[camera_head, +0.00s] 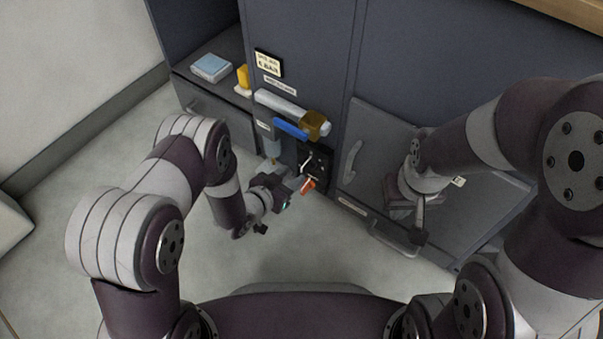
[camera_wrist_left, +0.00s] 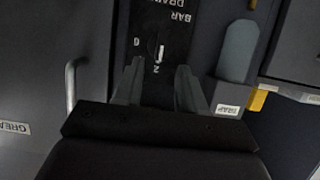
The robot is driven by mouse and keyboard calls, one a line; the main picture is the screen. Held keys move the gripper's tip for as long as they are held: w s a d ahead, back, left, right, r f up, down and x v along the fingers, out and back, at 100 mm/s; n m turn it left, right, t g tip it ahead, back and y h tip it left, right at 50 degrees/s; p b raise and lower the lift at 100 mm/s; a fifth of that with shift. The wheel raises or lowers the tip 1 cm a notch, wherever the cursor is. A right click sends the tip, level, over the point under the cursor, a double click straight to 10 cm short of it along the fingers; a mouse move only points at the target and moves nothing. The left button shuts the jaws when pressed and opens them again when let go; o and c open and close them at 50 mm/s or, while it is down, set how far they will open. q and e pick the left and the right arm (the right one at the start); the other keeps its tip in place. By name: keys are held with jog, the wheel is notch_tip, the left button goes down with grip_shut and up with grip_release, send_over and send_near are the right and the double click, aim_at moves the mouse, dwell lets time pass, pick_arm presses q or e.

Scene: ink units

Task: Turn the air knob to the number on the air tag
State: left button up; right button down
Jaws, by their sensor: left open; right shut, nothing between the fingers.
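The air tag (camera_head: 268,63) is a small pale plate high on the cabinet in the head view; its lower line seems to end in BAR, but the number is too small to read surely. The air knob (camera_wrist_left: 160,52) shows in the left wrist view as a pale, narrow piece on a black panel, with white numerals around it. My left gripper (camera_wrist_left: 158,80) is open, its two fingers pointing at the panel on either side below the knob; contact cannot be told. It also shows in the head view (camera_head: 286,192). My right gripper (camera_head: 418,230) is shut and empty.
A shelf holds a blue box (camera_head: 211,67) and a yellow item (camera_head: 243,77). A grey door handle (camera_head: 350,162) stands right of the panel.

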aim_at(302, 169)
pick_arm(q)
jog(key=b+x, duration=0.2)
jog(key=x, duration=0.3)
jog(key=shift+f, duration=0.2)
jog(key=shift+w+d, duration=0.2)
jog(key=shift+w, duration=0.1)
jog(key=shift+r, duration=0.1)
pick_arm(e)
notch_tip(302, 169, down, 4)
jog(key=shift+r, duration=0.25)
pick_arm(q)
grip_shut()
